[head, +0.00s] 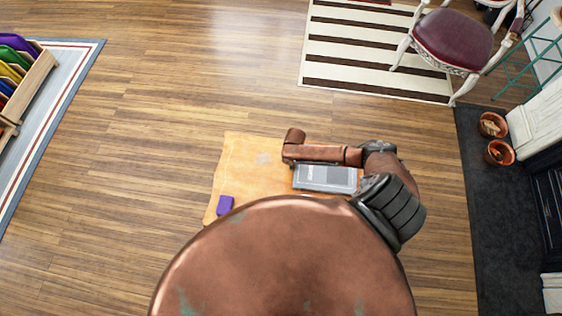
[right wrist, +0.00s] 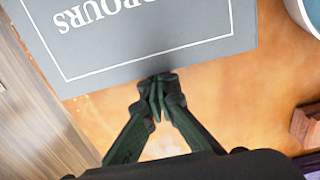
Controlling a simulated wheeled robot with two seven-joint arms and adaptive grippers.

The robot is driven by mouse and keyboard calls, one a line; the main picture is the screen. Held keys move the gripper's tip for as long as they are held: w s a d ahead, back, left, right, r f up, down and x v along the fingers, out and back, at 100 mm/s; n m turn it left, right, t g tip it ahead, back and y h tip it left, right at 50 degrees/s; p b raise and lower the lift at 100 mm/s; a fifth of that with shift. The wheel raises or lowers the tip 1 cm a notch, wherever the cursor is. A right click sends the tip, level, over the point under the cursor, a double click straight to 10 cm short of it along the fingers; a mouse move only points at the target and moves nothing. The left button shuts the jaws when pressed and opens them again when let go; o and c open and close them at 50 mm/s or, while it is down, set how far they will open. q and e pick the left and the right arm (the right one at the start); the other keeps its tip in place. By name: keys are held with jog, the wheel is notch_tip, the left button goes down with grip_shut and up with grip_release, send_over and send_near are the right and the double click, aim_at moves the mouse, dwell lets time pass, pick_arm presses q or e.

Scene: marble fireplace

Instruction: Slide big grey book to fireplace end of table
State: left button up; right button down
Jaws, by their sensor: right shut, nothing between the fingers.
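The big grey book (head: 325,178) lies flat on the right part of the orange-brown wooden table (head: 235,155), partly covered by my right arm in the head view. In the right wrist view the book (right wrist: 140,35) fills the upper part, its white-lettered, white-bordered cover upside down. My right gripper (right wrist: 158,100) is shut and empty, its fingertips at the book's near edge. I cannot tell whether they touch it. In the head view the right fingers are hidden by my arm. My left gripper is not in view.
A small purple object (head: 225,205) sits at the table's left. The fireplace (head: 545,185) stands at the far right, beyond a dark hearth (head: 485,215) with copper pots (head: 498,152).

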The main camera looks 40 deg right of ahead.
aim_at(322, 169)
jog(key=s+d+p, duration=0.4)
jog(key=s+d, duration=0.8)
jog(key=shift+s+d, duration=0.35)
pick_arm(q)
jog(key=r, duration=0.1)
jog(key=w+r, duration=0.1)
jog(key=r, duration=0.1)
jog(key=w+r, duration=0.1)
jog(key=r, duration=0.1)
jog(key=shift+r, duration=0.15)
pick_arm(e)
jog(key=shift+s+d, duration=0.15)
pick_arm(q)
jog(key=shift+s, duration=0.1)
pick_arm(e)
jog(key=w+a+p, duration=0.1)
jog(key=w+a, duration=0.2)
notch_tip(322, 169, up, 9)
jog(key=shift+f+p, duration=0.2)
jog(key=shift+p, duration=0.9)
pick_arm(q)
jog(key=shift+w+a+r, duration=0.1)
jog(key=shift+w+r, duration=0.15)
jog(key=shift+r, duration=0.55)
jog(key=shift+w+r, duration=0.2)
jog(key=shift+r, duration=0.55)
pick_arm(e)
jog(key=shift+r, duration=0.75)
